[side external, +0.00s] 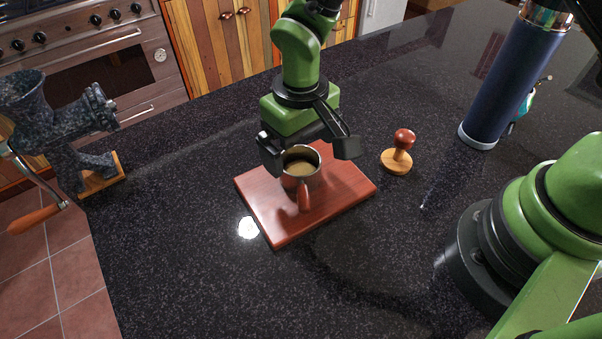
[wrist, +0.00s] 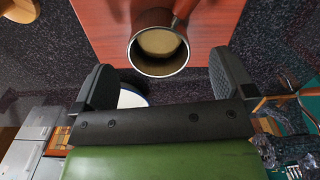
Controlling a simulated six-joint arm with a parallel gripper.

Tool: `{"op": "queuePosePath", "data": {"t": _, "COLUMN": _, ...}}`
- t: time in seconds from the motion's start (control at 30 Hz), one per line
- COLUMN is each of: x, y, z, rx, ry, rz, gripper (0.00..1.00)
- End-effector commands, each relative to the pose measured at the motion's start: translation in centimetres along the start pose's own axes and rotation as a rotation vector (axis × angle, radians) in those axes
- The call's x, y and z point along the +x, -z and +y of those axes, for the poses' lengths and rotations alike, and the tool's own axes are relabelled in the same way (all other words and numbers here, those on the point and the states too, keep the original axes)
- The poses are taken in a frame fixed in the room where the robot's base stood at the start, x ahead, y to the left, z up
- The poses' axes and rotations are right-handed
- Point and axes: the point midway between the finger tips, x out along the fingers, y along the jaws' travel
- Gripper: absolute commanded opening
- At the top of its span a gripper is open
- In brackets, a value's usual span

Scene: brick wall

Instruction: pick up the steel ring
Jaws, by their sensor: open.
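A steel ring (side external: 301,154) is the round metallic rim around brownish coffee-like content, on a holder with a reddish handle (side external: 305,195). The holder sits on a red-brown wooden board (side external: 345,192). In the wrist view the ring (wrist: 158,70) is at the top centre, its handle pointing up and right. My gripper (side external: 308,149) is open above the board, its fingers on either side of the ring in the picture.
A tamper with a red knob (side external: 403,139) stands right of the board. A tall dark blue cylinder (side external: 512,80) stands farther right. A dark grinder (side external: 62,122) with a crank is at the left. The dark counter (side external: 190,205) left of the board is clear.

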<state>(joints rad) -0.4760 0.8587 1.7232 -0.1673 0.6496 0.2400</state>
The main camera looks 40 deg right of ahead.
Motion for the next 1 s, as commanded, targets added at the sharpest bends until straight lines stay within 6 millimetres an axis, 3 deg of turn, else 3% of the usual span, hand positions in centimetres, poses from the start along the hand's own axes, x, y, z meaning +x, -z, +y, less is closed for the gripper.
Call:
{"op": "queuePosePath", "data": {"t": 0.4, "x": 5.1, "y": 0.1, "z": 0.2, "rx": 0.001, "ry": -0.001, "rz": -0.002, "gripper": 1.0}}
{"op": "queuePosePath", "data": {"t": 0.67, "x": 5.4, "y": 0.1, "z": 0.2, "rx": 0.001, "ry": 0.001, "rz": 0.0, "gripper": 1.0}}
{"op": "queuePosePath", "data": {"t": 0.77, "x": 5.4, "y": 0.1, "z": 0.2, "rx": 0.002, "ry": 0.001, "rz": 0.0, "gripper": 0.82}}
{"op": "queuePosePath", "data": {"t": 0.9, "x": 5.4, "y": 0.1, "z": 0.2, "rx": 0.002, "ry": 0.001, "rz": 0.0, "gripper": 0.49}}
{"op": "queuePosePath", "data": {"t": 1.0, "x": 5.4, "y": 0.2, "z": 0.2, "rx": 0.002, "ry": 0.001, "rz": 0.001, "gripper": 0.46}}
